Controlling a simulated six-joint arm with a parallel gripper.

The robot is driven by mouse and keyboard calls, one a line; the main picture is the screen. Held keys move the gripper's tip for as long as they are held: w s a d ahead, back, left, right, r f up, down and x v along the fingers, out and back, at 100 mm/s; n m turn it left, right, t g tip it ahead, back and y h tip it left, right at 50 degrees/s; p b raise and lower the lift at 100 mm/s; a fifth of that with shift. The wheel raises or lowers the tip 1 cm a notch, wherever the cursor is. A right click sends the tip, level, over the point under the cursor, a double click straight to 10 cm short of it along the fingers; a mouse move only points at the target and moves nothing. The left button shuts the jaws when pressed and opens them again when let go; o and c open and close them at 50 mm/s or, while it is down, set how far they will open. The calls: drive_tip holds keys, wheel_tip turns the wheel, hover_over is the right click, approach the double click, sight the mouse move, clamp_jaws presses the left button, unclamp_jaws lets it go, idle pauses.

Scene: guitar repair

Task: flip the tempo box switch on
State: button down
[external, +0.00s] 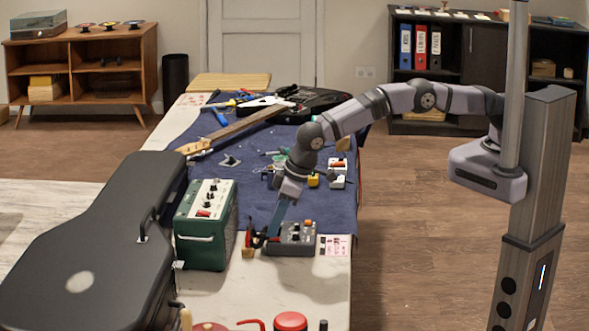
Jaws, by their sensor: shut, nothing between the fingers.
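A small dark grey box with several knobs (300,248), which looks like the tempo box, sits at the front right of the bench. Its switch is too small to make out. My gripper (273,236) points down at this box's left end, with its narrow bluish fingers shut and nothing visible between them. I cannot tell whether the fingertips touch the box or hang just beside it.
A green amplifier (190,255) stands close to the left of my gripper, with a black guitar case (110,230) beyond it. Small pedals (338,165) and a guitar (235,130) lie farther back on the blue mat (335,208).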

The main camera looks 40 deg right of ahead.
drive_tip(key=shift+f, duration=0.35)
drive_tip(key=shift+d, duration=0.15)
drive_tip(key=shift+s+d+f, duration=0.15)
drive_tip(key=shift+d+f, duration=0.05)
drive_tip(key=shift+s+d+f, duration=0.1)
drive_tip(key=shift+s+d, duration=0.3)
drive_tip(key=shift+s, duration=0.05)
drive_tip(key=shift+p, duration=0.3)
wheel_tip(320, 180, up, 4)
drive_tip(key=shift+r+p, duration=0.25)
drive_tip(key=shift+p, duration=0.9)
drive_tip(key=b+v, duration=0.3)
drive_tip(key=v, duration=0.7)
drive_tip(key=shift+r, duration=0.3)
